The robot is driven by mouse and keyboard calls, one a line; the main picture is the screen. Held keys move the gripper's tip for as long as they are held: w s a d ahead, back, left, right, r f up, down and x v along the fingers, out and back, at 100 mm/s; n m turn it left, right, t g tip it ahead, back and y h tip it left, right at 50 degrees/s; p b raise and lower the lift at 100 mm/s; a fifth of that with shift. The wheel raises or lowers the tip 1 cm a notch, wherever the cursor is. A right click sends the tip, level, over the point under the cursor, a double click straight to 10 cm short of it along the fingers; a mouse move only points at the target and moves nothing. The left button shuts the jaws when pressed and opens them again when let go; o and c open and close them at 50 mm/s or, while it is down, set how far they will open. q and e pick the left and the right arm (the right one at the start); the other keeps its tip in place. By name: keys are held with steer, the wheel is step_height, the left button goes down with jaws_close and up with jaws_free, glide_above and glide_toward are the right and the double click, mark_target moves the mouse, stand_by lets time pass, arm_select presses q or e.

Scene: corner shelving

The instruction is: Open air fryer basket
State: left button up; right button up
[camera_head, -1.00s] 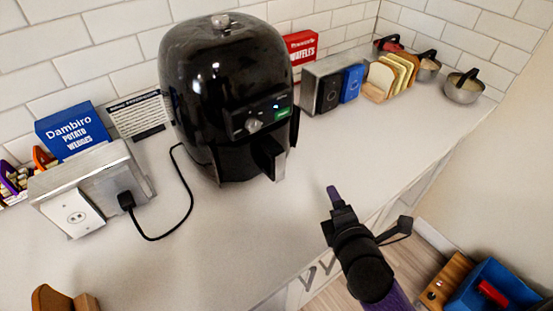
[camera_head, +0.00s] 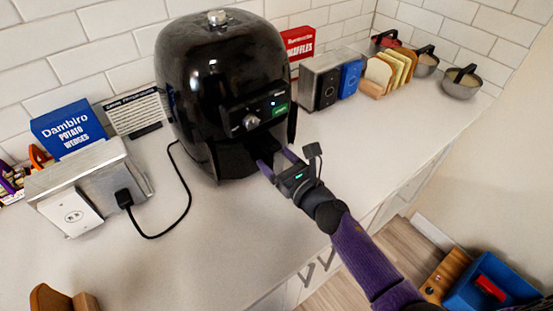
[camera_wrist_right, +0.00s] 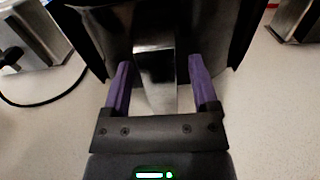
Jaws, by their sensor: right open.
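The black air fryer (camera_head: 221,75) stands upright on the counter with its basket (camera_head: 236,160) closed in its front. My right gripper (camera_head: 277,160) is at the front of the basket, its two purple fingers open. In the right wrist view the fingers of my right gripper (camera_wrist_right: 158,78) lie on either side of the basket handle (camera_wrist_right: 155,75), with visible gaps. In the head view the handle is largely hidden by the fingers. My left gripper is not in view.
A black cord (camera_head: 184,205) runs from an outlet box (camera_head: 72,212) at the left. A blue potato wedges box (camera_head: 70,130) stands behind it. A toaster (camera_head: 318,87), bread rack (camera_head: 392,70) and pots (camera_head: 461,83) are at the right. The counter front (camera_head: 230,240) is clear.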

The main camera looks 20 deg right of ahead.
steer(key=shift+w, duration=0.1)
steer(key=shift+c, duration=0.2)
jaws_close()
stand_by(1.2)
